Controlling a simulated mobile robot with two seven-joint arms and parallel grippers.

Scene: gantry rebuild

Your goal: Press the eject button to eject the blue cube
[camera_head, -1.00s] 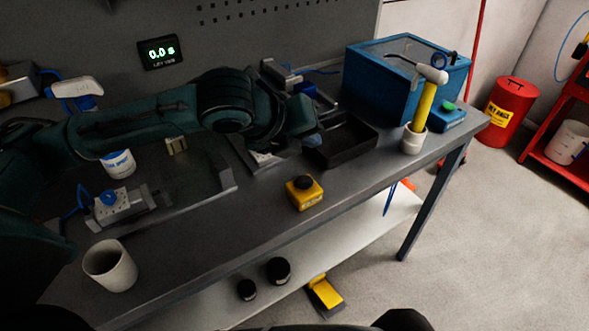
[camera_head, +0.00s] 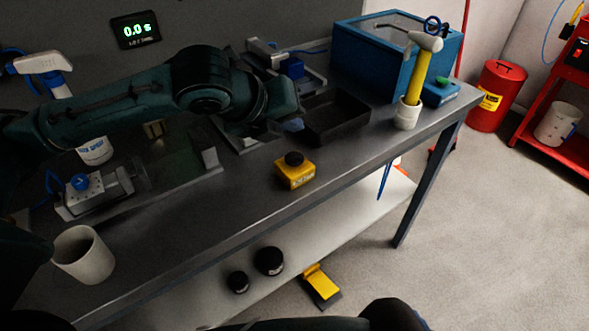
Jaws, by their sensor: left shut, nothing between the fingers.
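A yellow box with a round black button on top (camera_head: 295,173) sits near the front edge of the bench. A blue cube (camera_head: 292,68) sits in a grey metal fixture at the back of the bench, left of the blue case. My left gripper (camera_head: 290,126) is at the end of the dark green arm, behind the yellow box and beside the black tray. It is shut and empty, apart from the button; its fingers are small and dark here. My right gripper is not in view.
A black open tray (camera_head: 354,131) lies right of my left gripper. A blue case (camera_head: 365,62) and a white cup (camera_head: 407,115) holding a yellow-handled hammer stand further right. A white mug (camera_head: 84,256) stands front left. The bench between mug and yellow box is clear.

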